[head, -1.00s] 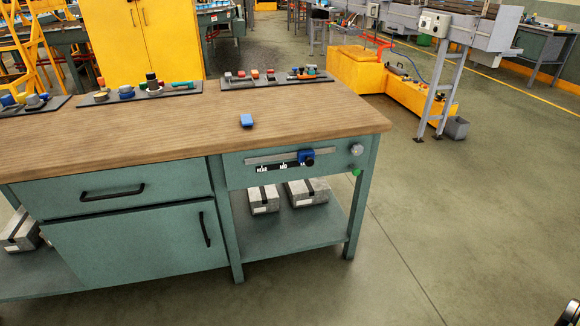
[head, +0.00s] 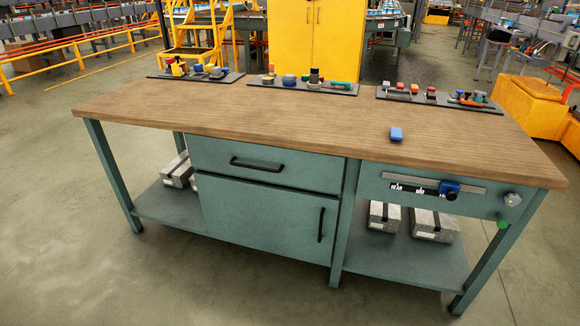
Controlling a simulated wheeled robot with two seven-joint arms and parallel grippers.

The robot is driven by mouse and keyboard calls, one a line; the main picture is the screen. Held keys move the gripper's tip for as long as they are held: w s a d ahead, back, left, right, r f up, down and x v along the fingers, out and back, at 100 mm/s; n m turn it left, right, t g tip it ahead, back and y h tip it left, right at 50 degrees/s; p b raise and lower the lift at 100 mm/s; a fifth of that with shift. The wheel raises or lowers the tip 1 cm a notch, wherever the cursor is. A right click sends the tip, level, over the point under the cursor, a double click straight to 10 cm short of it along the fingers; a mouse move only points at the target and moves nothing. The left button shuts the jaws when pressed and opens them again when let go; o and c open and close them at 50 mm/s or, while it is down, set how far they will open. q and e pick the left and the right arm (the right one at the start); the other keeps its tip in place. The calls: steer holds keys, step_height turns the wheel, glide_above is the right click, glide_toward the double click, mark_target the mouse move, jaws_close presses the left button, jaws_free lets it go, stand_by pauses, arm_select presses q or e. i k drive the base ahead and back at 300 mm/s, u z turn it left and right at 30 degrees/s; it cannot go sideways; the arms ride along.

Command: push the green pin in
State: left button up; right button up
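The green pin (head: 502,222) shows at the right end of the workbench front, low beside the right leg. A grey knob (head: 512,199) sits just above it. To their left a metal rail (head: 420,181) carries a blue slider with a dark knob (head: 449,190), over a black label strip reading NEAR at its left end. The slider stands toward the right part of the strip. How far the pin sticks out is too small to tell. Neither of my grippers is in view.
The workbench top (head: 250,117) is mostly bare. A blue block (head: 396,134) lies on it near the rail. Dark trays (head: 303,88) of small parts line the back edge. Grey boxes (head: 433,226) rest on the lower shelf. Floor in front is clear.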

mark_target(502, 224)
steer(key=z, duration=1.1)
steer(key=i, duration=0.75)
steer(key=z, duration=2.3)
steer(key=i, duration=0.65)
steer(key=u, duration=3.4)
